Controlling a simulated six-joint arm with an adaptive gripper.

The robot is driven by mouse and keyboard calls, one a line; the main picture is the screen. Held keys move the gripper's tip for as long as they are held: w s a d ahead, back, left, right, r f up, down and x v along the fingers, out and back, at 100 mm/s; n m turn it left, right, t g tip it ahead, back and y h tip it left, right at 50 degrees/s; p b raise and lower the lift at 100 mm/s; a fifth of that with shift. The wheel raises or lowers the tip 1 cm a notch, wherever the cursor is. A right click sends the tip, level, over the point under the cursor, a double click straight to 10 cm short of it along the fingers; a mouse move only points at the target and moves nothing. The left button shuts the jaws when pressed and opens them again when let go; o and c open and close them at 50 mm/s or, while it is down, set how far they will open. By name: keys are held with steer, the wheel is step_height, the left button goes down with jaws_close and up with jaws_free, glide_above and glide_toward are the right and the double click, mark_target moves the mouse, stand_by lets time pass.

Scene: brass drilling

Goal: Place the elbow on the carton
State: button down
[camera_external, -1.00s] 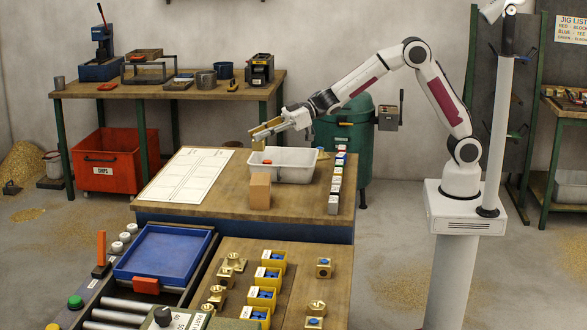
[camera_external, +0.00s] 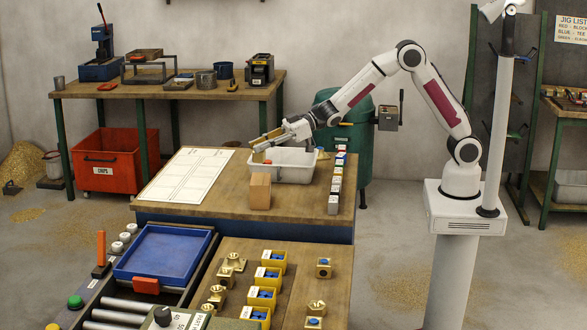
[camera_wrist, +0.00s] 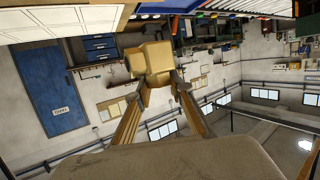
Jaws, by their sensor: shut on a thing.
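The carton (camera_external: 260,191) is a small brown box standing upright on the wooden bench, in front of the white tray. My gripper (camera_external: 262,142) is above the bench, over the left end of the white tray and higher than the carton. In the wrist view my gripper (camera_wrist: 158,88) is shut on a tan-brass, blocky piece, the elbow (camera_wrist: 154,62), held between the fingertips. In the external view the elbow is small and partly hidden by the fingers. The elbow is apart from the carton.
The white tray (camera_external: 292,176) stands directly behind the carton, with a small red-topped item inside. A row of small blocks (camera_external: 335,186) lines the right side. A white printed sheet (camera_external: 186,178) lies flat at left. The bench front left of the carton is clear.

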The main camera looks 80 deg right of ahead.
mark_target(260, 162)
steer(key=shift+f, duration=1.25)
steer(key=shift+f, duration=1.85)
steer(key=shift+f, duration=0.15)
steer(key=c, duration=1.8)
jaws_free()
steer(key=shift+f, duration=0.1)
steer(key=shift+r, duration=0.2)
steer(key=shift+v, duration=6)
